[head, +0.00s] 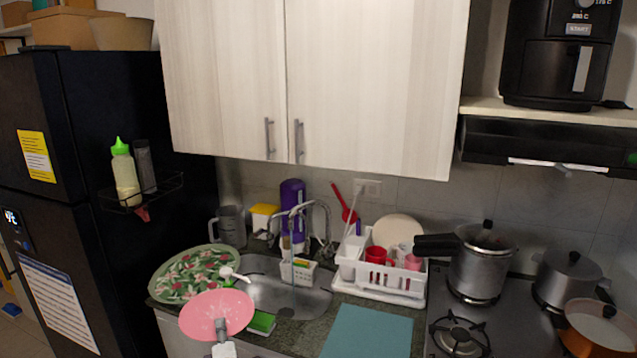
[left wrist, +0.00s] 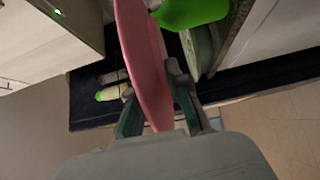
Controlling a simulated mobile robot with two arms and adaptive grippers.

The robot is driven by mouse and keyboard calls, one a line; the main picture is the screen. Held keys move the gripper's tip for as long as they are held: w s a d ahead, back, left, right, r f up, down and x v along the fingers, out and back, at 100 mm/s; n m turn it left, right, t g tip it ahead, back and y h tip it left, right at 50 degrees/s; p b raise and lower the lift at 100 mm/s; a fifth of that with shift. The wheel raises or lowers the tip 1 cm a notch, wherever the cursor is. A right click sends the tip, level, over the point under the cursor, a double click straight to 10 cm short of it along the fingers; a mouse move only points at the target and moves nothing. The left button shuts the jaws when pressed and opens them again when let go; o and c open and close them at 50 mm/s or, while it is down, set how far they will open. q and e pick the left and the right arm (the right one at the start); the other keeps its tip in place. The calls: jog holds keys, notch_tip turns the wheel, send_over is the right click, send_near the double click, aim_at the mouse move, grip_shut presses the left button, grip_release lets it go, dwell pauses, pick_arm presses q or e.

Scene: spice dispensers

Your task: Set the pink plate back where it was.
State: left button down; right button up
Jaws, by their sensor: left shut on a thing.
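The pink plate (head: 217,312) is tilted, its face showing in the head view, at the front edge of the counter before the sink. My left gripper (head: 222,338) is shut on the near rim of the plate. In the left wrist view the pink plate (left wrist: 145,60) appears almost edge-on between the two fingers of my left gripper (left wrist: 160,105). The plate covers part of the counter and of the sink front. My right gripper is not in view.
A green floral tray (head: 195,272) lies left of the sink (head: 300,300). A green sponge (head: 262,322) is right of the plate. A white dish rack (head: 385,290) with cups stands right of the sink, behind a teal mat (head: 368,332). The stove with pots (head: 478,270) is farther right.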

pick_arm(q)
jog(key=s+a+r+n+g+y, duration=0.15)
jog(key=a+r, duration=0.25)
jog(key=a, duration=0.9)
jog(key=a+r+n+y, duration=0.15)
jog(key=a+r, duration=0.25)
jog(key=a, duration=0.8)
jog(key=w+d+f+m+t+h, duration=0.25)
jog(key=d+f+m+h, duration=0.4)
jog(key=f, duration=0.45)
jog(key=s+d+f+m+h, duration=0.1)
jog(key=s+d+f+h, duration=0.1)
jog(key=s+d, duration=0.4)
jog(key=s+d+f+h, duration=0.1)
jog(key=s+d+h, duration=0.15)
jog(key=d, duration=0.55)
jog(key=s+d+r, duration=0.4)
jog(key=s+d, duration=0.2)
jog(key=s, duration=0.3)
jog(key=s+d+r, duration=0.4)
jog(key=s+d, duration=0.1)
jog(key=s, duration=0.4)
jog(key=s+a+r+y, duration=0.1)
jog(key=s+r+y, duration=0.1)
jog(key=s+r, duration=0.8)
notch_tip(320, 180, down, 11)
jog(key=b, duration=1)
jog(key=shift+w+r+b, duration=0.15)
jog(key=shift+r+b, duration=0.05)
jog(key=shift+b, duration=0.15)
